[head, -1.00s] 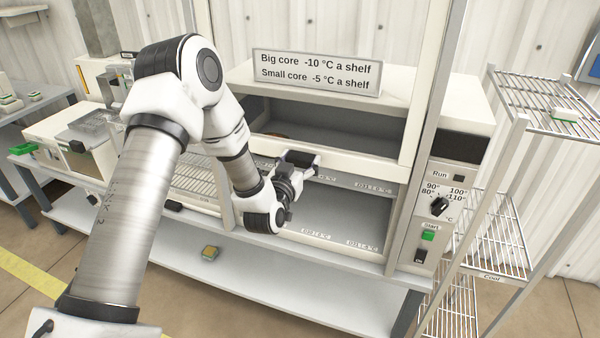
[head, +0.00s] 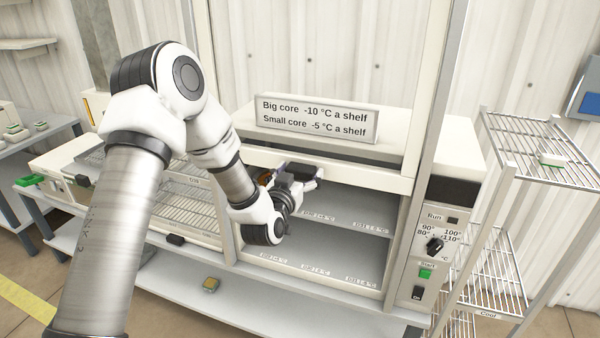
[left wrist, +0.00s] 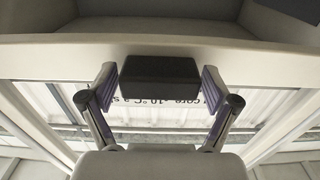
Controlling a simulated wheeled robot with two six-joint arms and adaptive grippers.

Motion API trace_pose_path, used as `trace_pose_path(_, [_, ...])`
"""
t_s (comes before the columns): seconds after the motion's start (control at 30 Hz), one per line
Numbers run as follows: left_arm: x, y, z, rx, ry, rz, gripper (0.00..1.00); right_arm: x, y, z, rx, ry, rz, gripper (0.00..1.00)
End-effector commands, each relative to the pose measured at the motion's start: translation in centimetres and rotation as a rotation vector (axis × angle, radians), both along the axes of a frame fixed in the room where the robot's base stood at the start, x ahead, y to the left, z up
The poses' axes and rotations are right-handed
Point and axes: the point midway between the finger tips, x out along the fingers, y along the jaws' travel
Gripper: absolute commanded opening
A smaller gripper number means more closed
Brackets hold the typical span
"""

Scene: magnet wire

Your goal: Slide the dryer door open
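The dryer (head: 400,270) has a pale door (head: 375,178) that slides up and down. The door is raised, and below its bottom bar the chamber with labelled grey shelves (head: 345,214) is open to view. My left gripper (head: 304,172) is at the door's bar. In the left wrist view its two fingers (left wrist: 160,88) close on both sides of the black door handle (left wrist: 160,70), with little or no gap. My right gripper is not in view.
A sign (head: 316,120) stands on the dryer top, behind the door. A control panel (head: 436,240) is on the dryer's right. A wire rack (head: 505,150) stands further right. A small yellowish block (head: 211,285) lies on the ledge below. A second, lower bay (head: 185,205) is at left.

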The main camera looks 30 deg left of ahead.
Motion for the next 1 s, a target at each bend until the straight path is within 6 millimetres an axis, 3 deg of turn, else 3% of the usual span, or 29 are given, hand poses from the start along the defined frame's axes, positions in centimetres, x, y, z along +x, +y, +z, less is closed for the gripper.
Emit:
trace_pose_path(0.43, [-0.9,-0.2,-0.2,-0.001,0.004,-0.001,0.98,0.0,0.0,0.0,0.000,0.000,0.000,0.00])
trace_pose_path(0.8, [-9.3,-2.2,-0.2,-0.003,0.005,-0.001,0.98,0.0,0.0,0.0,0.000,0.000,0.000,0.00])
trace_pose_path(1.0, [-11.6,-2.8,-0.1,0.000,0.002,-0.001,0.98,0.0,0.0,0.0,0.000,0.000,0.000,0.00])
